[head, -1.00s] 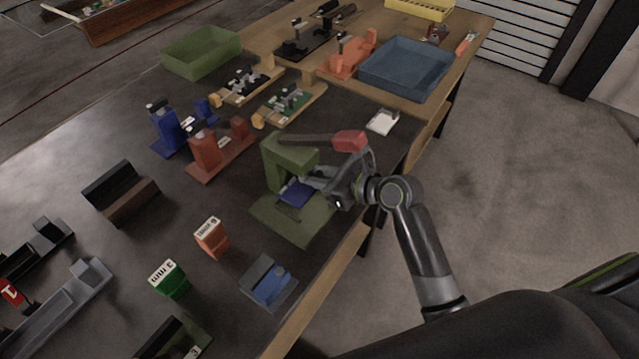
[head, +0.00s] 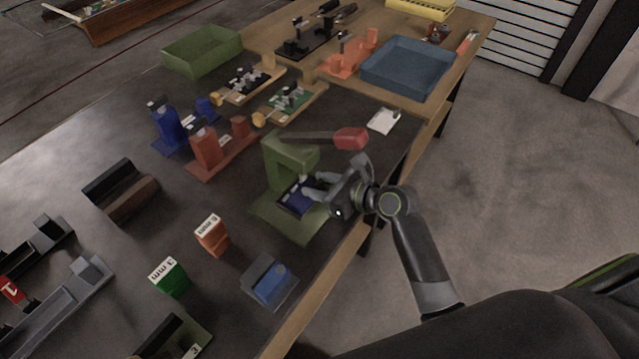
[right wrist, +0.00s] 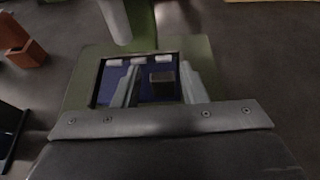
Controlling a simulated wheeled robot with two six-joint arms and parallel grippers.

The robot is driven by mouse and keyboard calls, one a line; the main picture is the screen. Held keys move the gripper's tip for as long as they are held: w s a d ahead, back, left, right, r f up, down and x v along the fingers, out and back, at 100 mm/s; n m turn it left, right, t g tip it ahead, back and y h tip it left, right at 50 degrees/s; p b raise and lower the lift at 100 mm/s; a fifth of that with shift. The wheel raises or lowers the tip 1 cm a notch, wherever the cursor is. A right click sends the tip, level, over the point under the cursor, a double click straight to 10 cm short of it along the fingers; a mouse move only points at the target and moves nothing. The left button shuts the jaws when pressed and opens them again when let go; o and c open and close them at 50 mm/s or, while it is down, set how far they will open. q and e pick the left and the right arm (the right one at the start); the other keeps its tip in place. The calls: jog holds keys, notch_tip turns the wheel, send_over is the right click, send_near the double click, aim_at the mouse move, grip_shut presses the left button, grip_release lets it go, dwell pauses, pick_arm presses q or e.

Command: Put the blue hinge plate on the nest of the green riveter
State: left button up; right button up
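The green riveter (head: 280,152) stands near the table's right edge, with a red-handled lever on top. The blue hinge plate (head: 296,198) lies in the riveter's nest, which shows as a dark-rimmed frame (right wrist: 97,87) in the right wrist view. The plate (right wrist: 146,92) looks flat there, with pale patches along its far edge and a dark raised block on it. My right gripper (head: 312,187) is over the plate. Its fingers (right wrist: 160,82) are apart, on either side of the block with gaps visible. My left gripper is not in view.
A blue-grey block fixture (head: 268,281) stands in front of the riveter, with orange (head: 212,236) and green (head: 169,278) labelled blocks to its left. Red (head: 206,150) and blue (head: 166,128) presses stand behind left. A white pad (head: 383,121) lies behind right.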

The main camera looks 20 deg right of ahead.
jog(key=shift+d, duration=0.1)
jog(key=shift+w+r, duration=0.1)
jog(key=shift+r, duration=0.1)
jog(key=v, duration=1.2)
jog(key=shift+p, duration=0.3)
jog(key=shift+f, duration=0.15)
